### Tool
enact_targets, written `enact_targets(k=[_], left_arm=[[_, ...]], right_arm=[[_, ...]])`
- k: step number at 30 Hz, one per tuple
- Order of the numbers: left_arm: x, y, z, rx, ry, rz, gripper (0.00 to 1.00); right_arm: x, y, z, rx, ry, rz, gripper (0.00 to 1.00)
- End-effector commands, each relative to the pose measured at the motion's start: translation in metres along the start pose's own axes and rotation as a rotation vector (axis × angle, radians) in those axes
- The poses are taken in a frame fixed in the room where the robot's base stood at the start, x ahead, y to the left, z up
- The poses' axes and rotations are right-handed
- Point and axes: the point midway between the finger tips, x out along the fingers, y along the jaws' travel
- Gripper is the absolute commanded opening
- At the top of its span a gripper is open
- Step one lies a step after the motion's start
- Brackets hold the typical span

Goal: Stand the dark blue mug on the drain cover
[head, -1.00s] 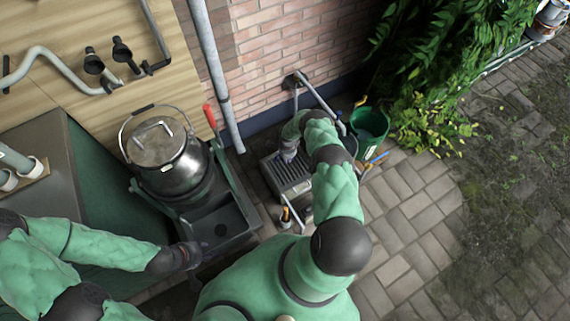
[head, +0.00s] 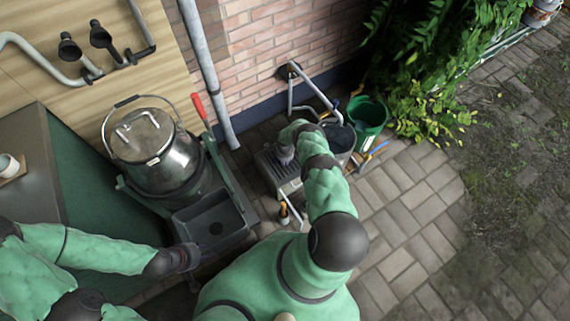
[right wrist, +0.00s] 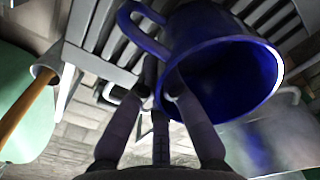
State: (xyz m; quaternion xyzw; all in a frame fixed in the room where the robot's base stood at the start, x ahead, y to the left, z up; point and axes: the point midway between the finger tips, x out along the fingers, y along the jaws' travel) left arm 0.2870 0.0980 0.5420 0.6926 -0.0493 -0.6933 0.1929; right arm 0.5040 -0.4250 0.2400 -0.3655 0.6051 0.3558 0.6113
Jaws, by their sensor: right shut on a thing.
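The dark blue mug (right wrist: 222,70) fills the upper right of the right wrist view, its open mouth facing the camera and its handle (right wrist: 134,24) at upper left. My right gripper (right wrist: 157,92) is shut on it at the near side of the rim; the exact contact is partly hidden. The grey slatted drain cover (right wrist: 95,55) shows behind the mug. I cannot tell whether the mug touches the cover. My left gripper (head: 187,258) is beside the black tray.
A metal rail (head: 318,88) rises behind the cover. A green bucket (head: 368,118) and a grey bucket (head: 341,139) stand right of it. A large metal churn (head: 155,150) stands left, with a black tray (head: 214,225) in front. Paving at right is clear.

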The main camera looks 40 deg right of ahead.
Motion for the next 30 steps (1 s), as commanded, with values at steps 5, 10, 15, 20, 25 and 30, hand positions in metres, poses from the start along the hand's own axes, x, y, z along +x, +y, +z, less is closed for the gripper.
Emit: enact_targets(k=[5, 10, 15, 20, 25, 30], left_arm=[[0.0078, -0.0027, -0.0002, 0.000, 0.000, 0.000, 0.40], [0.0065, -0.0023, -0.0002, 0.000, 0.000, 0.000, 0.40], [0.0065, -0.0023, -0.0003, 0.000, 0.000, 0.000, 0.40], [0.0066, -0.0023, -0.0002, 0.000, 0.000, 0.000, 0.40], [0.0066, -0.0024, -0.0002, 0.000, 0.000, 0.000, 0.40], [0.0067, -0.0024, -0.0002, 0.000, 0.000, 0.000, 0.40]], right_arm=[[0.0104, -0.0013, -0.0004, 0.001, 0.000, -0.003, 0.00], [0.0091, -0.0012, -0.0003, 0.000, 0.000, -0.002, 0.00], [0.0130, -0.0007, -0.0002, 0.000, 0.000, -0.002, 0.10], [0.0127, -0.0006, -0.0002, 0.000, 0.000, -0.001, 0.30], [0.0127, -0.0005, -0.0002, 0.000, 0.000, -0.001, 0.30], [0.0103, -0.0008, -0.0002, -0.001, 0.000, -0.001, 0.30]])
